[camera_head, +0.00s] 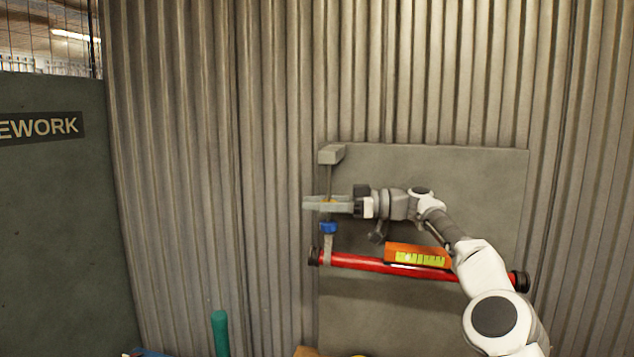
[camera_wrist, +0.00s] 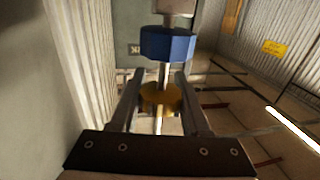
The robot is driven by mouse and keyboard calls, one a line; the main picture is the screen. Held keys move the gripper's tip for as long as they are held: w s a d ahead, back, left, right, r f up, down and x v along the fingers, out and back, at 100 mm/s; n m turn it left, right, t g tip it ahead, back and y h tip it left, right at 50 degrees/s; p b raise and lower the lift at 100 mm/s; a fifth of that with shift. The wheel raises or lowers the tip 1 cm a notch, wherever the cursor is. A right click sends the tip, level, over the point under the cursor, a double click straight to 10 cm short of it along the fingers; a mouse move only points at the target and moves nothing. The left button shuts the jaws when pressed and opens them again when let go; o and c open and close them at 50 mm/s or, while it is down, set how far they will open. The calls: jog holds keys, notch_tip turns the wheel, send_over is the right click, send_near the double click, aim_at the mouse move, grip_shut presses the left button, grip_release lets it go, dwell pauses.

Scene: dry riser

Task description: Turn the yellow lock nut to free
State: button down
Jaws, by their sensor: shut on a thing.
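The yellow lock nut (camera_wrist: 160,97) sits on a thin vertical rod (camera_wrist: 165,72) in the wrist view, between my two fingers. My gripper (camera_wrist: 160,88) is shut on it, one finger at each side. A blue nut (camera_wrist: 168,44) is on the same rod, apart from the yellow one. In the head view my gripper (camera_head: 318,203) reaches across the rod from the right, and its fingers hide most of the yellow nut. The blue nut (camera_head: 328,227) shows just below the fingers, above the left end of the red pipe (camera_head: 375,265).
A grey bracket (camera_head: 331,154) juts out at the rod's top, on a grey panel (camera_head: 440,180) against the corrugated wall. An orange box with a yellow label (camera_head: 418,257) is just above the red pipe. A green post (camera_head: 220,332) stands lower left. Left of my gripper is clear.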

jog(key=shift+s+r+n+g+p, duration=0.2)
jog(key=shift+n+g+p, duration=0.45)
jog(key=shift+p, duration=1.3)
jog(key=shift+f+g+p, duration=0.2)
jog(key=shift+g+p, duration=0.25)
jog(key=shift+p, duration=0.2)
jog(key=shift+c, duration=1.9)
grip_release()
